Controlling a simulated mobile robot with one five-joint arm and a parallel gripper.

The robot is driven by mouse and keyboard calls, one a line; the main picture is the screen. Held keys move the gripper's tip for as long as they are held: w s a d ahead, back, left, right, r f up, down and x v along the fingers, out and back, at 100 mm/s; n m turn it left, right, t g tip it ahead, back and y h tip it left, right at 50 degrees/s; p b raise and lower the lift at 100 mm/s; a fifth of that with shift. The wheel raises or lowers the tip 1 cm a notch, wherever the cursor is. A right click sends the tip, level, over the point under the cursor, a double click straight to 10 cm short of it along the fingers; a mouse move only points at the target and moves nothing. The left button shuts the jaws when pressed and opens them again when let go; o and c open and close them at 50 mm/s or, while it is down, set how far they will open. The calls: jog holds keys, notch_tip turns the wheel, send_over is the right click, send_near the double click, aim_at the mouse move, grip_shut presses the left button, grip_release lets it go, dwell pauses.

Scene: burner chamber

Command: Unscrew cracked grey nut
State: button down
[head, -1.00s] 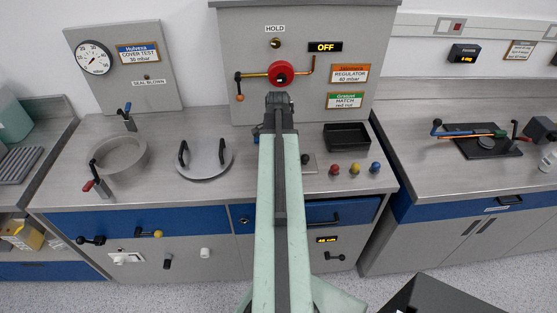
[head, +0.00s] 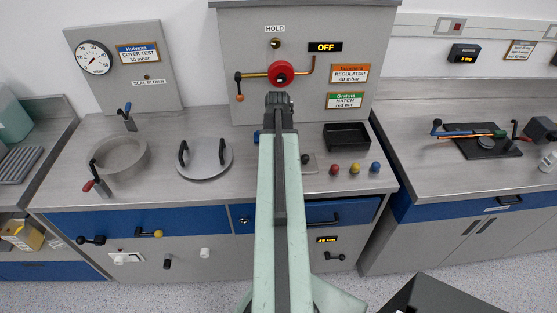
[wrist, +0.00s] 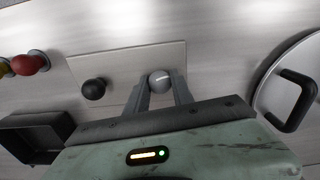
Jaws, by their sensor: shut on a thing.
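In the wrist view a round grey nut (wrist: 160,80) with a pale line across it sits between the fingertips of my gripper (wrist: 160,88). The fingers are shut on it, one at each side. The nut is at the edge of a pale plate (wrist: 125,62) on the bench, beside a black knob (wrist: 94,88). In the head view the plate (head: 310,169) shows to the right of my arm. There my arm hides the grey nut and my fingertips.
Red (head: 334,169), yellow (head: 354,168) and blue (head: 375,167) knobs stand to the right. Behind them is a black tray (head: 346,135). A round lid with two handles (head: 204,170) lies to the left. A panel with a red round fitting (head: 280,73) rises behind.

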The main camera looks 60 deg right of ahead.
jog(key=n, duration=0.2)
jog(key=shift+n, duration=0.3)
jog(key=shift+r, duration=0.1)
jog(key=shift+r+p, duration=0.4)
jog(key=shift+p, duration=0.15)
jog(key=shift+r+p, duration=0.7)
jog(key=shift+r, duration=0.05)
notch_tip(320, 180, up, 7)
jog(key=p, duration=0.6)
jog(key=shift+f+p, duration=0.2)
jog(key=shift+p, duration=0.1)
jog(key=shift+f, duration=0.1)
